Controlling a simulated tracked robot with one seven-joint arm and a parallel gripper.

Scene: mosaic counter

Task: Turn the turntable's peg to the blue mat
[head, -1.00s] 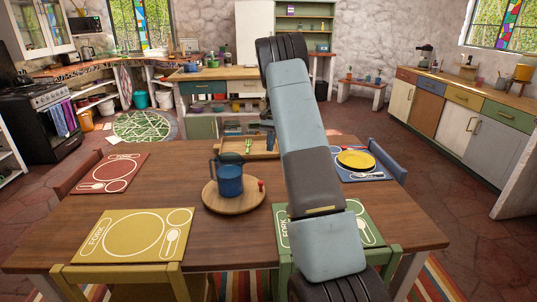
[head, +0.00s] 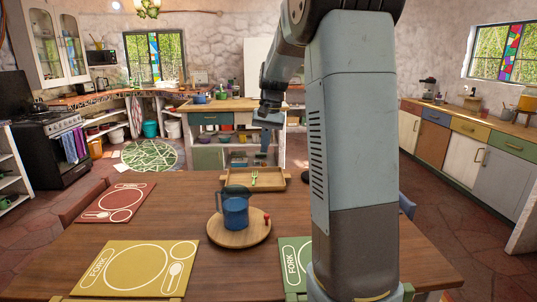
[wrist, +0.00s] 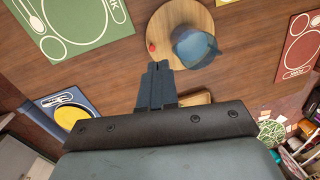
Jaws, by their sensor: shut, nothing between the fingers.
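The turntable (head: 222,238) is a round wooden disc on the table with a blue pitcher (head: 236,212) on it. Its red peg (head: 267,217) is at the disc's right edge in the head view; the peg also shows in the wrist view (wrist: 151,47). The blue mat (wrist: 52,101), with a yellow plate on it, is at the left of the wrist view; my arm hides it in the head view. My gripper (wrist: 158,66) is shut and empty. In the head view it hangs beyond the turntable, above the wooden tray, apart from the peg.
A wooden tray (head: 279,184) with a green fork lies behind the turntable. A red mat (head: 115,205), a yellow mat (head: 125,280) and a green mat (head: 287,255) lie around the table. The wood around the turntable is clear.

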